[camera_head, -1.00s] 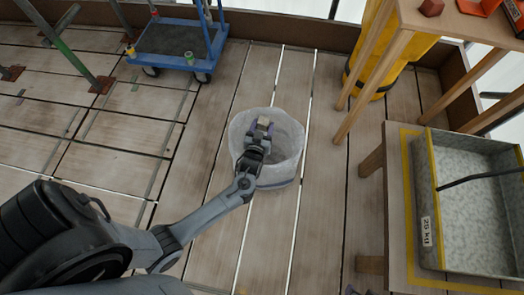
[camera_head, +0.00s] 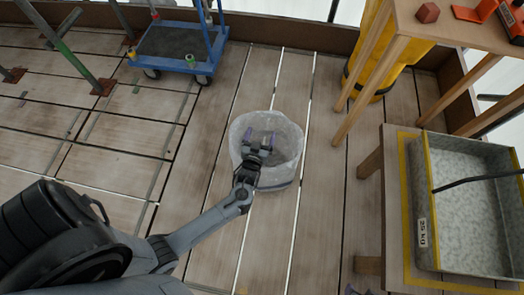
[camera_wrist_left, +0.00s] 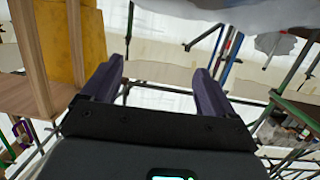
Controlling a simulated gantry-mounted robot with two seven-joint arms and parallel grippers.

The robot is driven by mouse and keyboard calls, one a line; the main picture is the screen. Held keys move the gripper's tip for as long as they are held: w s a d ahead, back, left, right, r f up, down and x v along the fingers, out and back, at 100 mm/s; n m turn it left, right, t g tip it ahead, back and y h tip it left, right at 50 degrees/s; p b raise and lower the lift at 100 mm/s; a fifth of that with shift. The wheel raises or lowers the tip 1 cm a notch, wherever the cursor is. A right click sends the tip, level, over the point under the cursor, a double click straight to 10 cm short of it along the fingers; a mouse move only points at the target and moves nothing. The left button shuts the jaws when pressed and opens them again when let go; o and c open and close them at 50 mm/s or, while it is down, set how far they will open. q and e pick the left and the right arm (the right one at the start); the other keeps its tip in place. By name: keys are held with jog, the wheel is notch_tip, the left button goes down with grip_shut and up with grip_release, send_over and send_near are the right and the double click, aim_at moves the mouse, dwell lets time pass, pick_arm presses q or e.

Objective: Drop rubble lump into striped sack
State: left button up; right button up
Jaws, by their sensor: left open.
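A pale, whitish open sack (camera_head: 284,172) stands upright on the plank floor in the middle of the head view. Stripes are hard to make out on it. My left gripper (camera_head: 262,136) is over the sack's mouth with its purple fingers spread. In the left wrist view the left gripper (camera_wrist_left: 158,70) is open with nothing between its fingers. I cannot see the rubble lump now; the sack's inside is partly hidden by the gripper. Purple tips at the bottom edge of the head view look like my right gripper (camera_head: 361,291), mostly cut off.
A blue cart (camera_head: 178,45) stands at the back left near a green pole (camera_head: 65,45). A wooden table (camera_head: 455,25) with a red block (camera_head: 428,12) is at the upper right. A grey metal tray (camera_head: 470,262) sits on a low bench at right. Floor around the sack is clear.

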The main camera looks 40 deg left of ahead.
pick_arm(q)
jog(key=shift+p+v, duration=1.5)
jog(key=shift+v, duration=2.3)
